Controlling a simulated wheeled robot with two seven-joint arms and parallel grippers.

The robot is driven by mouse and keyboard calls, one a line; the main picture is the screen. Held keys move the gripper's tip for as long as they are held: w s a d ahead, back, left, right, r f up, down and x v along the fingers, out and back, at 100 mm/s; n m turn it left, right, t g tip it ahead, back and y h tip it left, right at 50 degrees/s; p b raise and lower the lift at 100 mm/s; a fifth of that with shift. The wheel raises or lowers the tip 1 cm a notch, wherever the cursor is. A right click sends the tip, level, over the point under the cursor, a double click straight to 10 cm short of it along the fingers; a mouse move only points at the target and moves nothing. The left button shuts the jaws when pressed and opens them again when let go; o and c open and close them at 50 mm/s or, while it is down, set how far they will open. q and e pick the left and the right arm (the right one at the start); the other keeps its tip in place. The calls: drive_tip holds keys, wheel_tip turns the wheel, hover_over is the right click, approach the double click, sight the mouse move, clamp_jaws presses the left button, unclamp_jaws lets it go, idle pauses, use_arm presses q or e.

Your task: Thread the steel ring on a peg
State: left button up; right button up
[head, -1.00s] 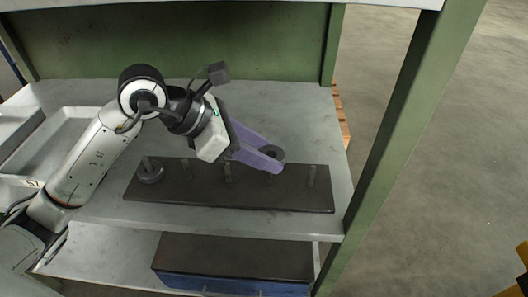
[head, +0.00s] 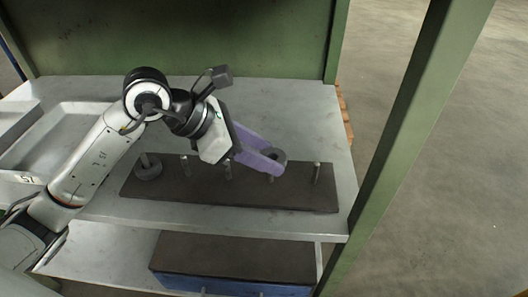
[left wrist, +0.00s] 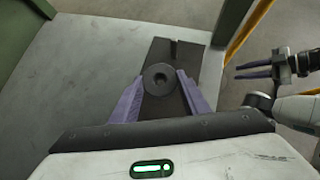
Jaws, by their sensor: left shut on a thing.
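My left gripper (head: 268,161) is shut on a dark steel ring (head: 277,154) and holds it above the right half of a dark peg board (head: 205,196). In the left wrist view the ring (left wrist: 159,78) lies flat between the purple fingers, over the board (left wrist: 190,55). A row of short upright pegs stands on the board. The far-right peg (head: 316,173) and a middle peg (head: 228,170) are bare. One peg is partly hidden below the fingers. My right gripper (left wrist: 254,70) shows open and empty in the left wrist view.
The grey bench top (head: 300,110) is clear behind the board. A shallow grey tray (head: 50,140) lies at the left. A green post (head: 410,130) rises at the right of the bench. A dark-topped blue box (head: 235,262) is on the shelf below.

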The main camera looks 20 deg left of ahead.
use_arm(q)
drive_tip(key=shift+r, duration=0.1)
drive_tip(key=o, duration=1.4)
drive_tip(key=shift+o, duration=0.2)
drive_tip(key=shift+a, duration=0.1)
drive_tip(key=v, duration=1)
drive_tip(key=shift+s, duration=0.1)
